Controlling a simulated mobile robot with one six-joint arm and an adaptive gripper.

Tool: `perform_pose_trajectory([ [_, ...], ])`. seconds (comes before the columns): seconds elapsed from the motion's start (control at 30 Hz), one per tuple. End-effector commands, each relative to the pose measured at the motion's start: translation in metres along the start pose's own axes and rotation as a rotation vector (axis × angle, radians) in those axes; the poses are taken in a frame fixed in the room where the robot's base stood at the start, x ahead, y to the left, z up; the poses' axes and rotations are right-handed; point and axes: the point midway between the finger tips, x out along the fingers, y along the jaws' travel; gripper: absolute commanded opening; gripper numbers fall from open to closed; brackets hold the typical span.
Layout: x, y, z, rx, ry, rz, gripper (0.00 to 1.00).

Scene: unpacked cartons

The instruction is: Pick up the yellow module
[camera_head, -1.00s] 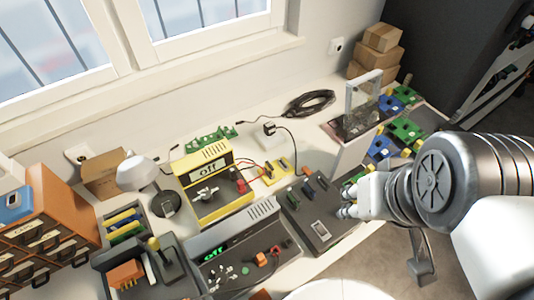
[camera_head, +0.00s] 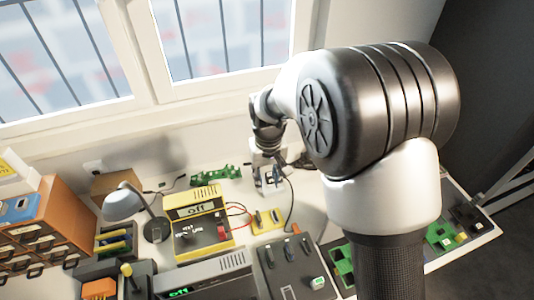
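A small yellow module (camera_head: 259,226) lies on the white table, joined by red wires to a larger yellow box (camera_head: 199,225) whose display reads "off". The small module carries small grey and reddish parts on top. My gripper (camera_head: 269,188) points down just behind the small yellow module, near the wall. It looks apart from the module, but the height is hard to judge. The fingers are small and overlap a pale object and a black cable, so I cannot tell whether they are open or shut.
A dark panel (camera_head: 283,268) with knobs stands in front of the module. A green board (camera_head: 216,173) lies behind the yellow box. A lamp (camera_head: 124,204) and an orange drawer cabinet (camera_head: 52,222) stand at left. My arm hides much of the right side.

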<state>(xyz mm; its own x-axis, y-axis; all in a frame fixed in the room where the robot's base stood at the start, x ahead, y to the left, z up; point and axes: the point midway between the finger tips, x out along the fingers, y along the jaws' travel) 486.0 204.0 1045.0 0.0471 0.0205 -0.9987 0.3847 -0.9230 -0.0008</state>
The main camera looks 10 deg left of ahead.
Motion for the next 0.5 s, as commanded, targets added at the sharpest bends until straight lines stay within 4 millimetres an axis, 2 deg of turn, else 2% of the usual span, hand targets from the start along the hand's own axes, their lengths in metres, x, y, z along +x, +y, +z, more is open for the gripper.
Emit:
perform_pose_trajectory([
  [0.03, 0.016, -0.010, -0.005, -0.018, -0.021, 0.000, 0.33],
  [0.1, 0.034, -0.019, -0.010, -0.035, -0.036, 0.000, 0.33],
  [0.2, 0.051, -0.028, -0.014, -0.049, -0.048, 0.000, 0.33],
  [0.37, 0.073, -0.032, -0.014, -0.056, -0.056, 0.000, 0.33],
  [0.5, 0.103, -0.031, -0.011, -0.056, -0.057, 0.000, 0.33],
])
